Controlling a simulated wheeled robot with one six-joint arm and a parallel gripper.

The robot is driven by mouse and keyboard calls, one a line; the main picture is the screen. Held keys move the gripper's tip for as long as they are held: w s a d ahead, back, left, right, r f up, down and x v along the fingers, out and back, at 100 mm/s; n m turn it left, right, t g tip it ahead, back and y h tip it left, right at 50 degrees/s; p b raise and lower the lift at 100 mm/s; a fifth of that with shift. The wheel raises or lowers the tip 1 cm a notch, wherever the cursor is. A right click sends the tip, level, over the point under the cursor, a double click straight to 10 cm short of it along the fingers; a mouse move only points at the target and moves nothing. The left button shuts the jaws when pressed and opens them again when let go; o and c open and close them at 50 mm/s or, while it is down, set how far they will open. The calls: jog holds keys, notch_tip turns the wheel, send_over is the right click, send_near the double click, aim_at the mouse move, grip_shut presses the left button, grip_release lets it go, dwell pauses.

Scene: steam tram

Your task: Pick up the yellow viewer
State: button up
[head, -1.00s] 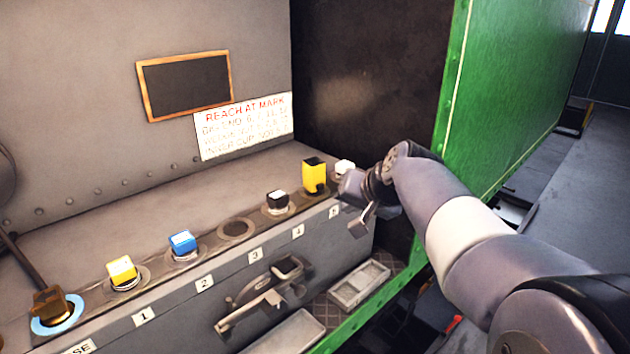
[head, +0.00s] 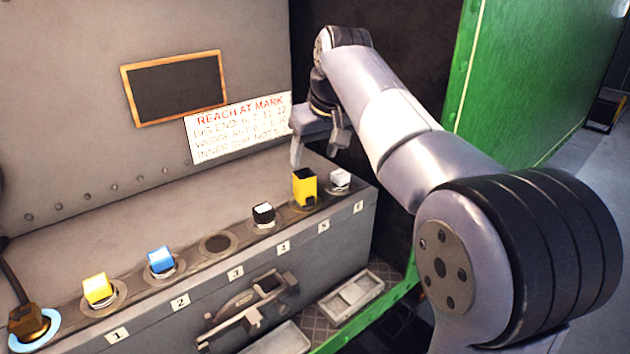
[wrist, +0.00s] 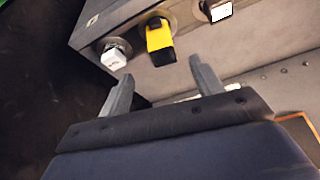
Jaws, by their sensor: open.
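The yellow viewer (head: 304,187) is a tall yellow block with a dark top and a black part low on its front. It stands upright at position 5 on the grey bench ledge. In the wrist view the yellow viewer (wrist: 159,42) shows beyond and between my two fingers. My gripper (head: 318,158) is open and empty. It hangs above and slightly behind the viewer, apart from it. In the wrist view my gripper (wrist: 160,80) has its fingers spread, with the viewer a little past the tips.
A white-topped piece (head: 340,178) stands close to the right of the viewer, and a black-and-white piece (head: 264,214) to its left. Further left are a blue piece (head: 161,261) and a short yellow block (head: 97,289). A green wall (head: 480,90) stands at right.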

aim_at(305, 173)
jog(key=x, duration=0.5)
jog(key=shift+a, duration=0.1)
jog(key=shift+w+p+x, duration=0.15)
jog(key=shift+p+x, duration=0.2)
jog(key=shift+x, duration=1.05)
jog(key=shift+w+p+x, duration=0.1)
jog(key=shift+p+x, duration=0.2)
jog(key=shift+x, duration=1.1)
jog(key=shift+a+r, duration=0.1)
jog(key=shift+a, duration=0.05)
